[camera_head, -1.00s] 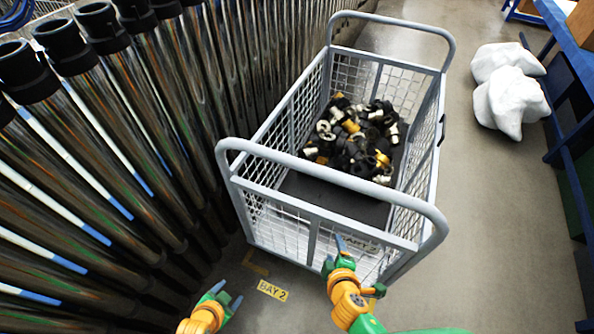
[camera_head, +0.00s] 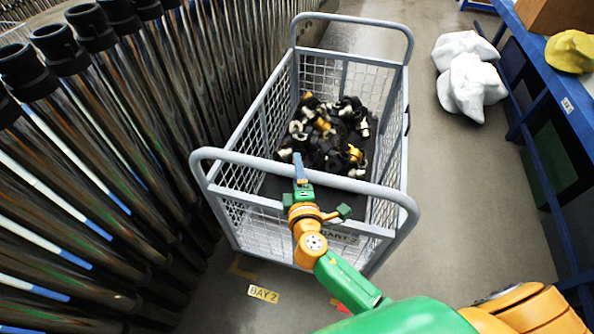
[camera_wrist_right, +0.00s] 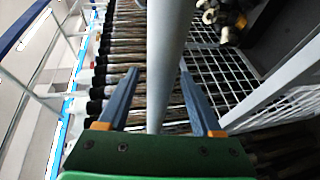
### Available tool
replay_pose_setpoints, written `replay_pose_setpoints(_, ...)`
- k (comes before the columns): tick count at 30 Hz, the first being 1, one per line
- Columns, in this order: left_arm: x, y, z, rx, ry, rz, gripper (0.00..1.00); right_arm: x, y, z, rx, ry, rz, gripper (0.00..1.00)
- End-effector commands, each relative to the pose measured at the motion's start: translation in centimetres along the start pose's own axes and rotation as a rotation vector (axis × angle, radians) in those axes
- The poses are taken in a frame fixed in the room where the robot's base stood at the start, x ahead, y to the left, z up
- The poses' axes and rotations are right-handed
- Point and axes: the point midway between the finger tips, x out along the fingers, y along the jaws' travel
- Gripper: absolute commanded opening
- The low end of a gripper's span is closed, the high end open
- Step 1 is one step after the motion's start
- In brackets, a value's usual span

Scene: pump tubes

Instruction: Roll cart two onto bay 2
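Cart two (camera_head: 290,200) is a grey mesh-sided cart with a raised tube handle (camera_head: 240,157) at its near end; its label (camera_head: 338,236) is partly covered by my arm. It holds a pile of black, white and yellow fittings (camera_head: 325,130). The yellow BAY 2 label (camera_head: 263,294) lies on the floor just in front of the cart's near end. My right gripper (camera_head: 300,170) is at the near handle. In the right wrist view its fingers (camera_wrist_right: 159,72) are open, one on each side of the handle bar (camera_wrist_right: 168,60), with gaps showing. My left gripper is out of view.
Rows of dark tubes (camera_head: 90,170) stand close along the cart's left side. White sacks (camera_head: 468,80) lie on the floor at the right, beside a blue bench (camera_head: 545,85). Open floor (camera_head: 460,200) lies right of the cart. A yellow corner mark (camera_head: 238,268) is near the label.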

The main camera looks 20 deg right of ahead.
Motion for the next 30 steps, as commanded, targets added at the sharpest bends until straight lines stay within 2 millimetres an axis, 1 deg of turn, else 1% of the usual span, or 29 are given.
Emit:
replay_pose_setpoints(1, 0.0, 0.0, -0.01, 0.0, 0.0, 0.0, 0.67, -0.01, -0.01, -0.01, 0.0, 0.0, 0.0, 0.53)
replay_pose_setpoints(2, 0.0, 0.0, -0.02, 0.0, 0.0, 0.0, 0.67, -0.01, -0.01, -0.01, 0.0, 0.0, 0.0, 0.45)
replay_pose_setpoints(3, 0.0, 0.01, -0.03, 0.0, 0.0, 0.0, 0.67, -0.02, -0.01, -0.01, 0.0, 0.0, 0.0, 0.34)
replay_pose_setpoints(5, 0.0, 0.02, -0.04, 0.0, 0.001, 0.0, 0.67, -0.02, -0.02, -0.01, 0.0, 0.0, 0.0, 0.18)
replay_pose_setpoints(6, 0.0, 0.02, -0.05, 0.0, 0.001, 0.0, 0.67, -0.03, -0.02, -0.01, 0.0, 0.0, 0.0, 0.07)
replay_pose_setpoints(7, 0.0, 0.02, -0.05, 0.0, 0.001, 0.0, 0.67, -0.03, -0.02, -0.01, 0.0, 0.0, 0.0, 0.0)
replay_pose_setpoints(30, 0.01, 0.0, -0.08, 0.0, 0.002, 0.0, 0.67, -0.05, -0.05, -0.04, 0.0, 0.002, -0.001, 0.0)
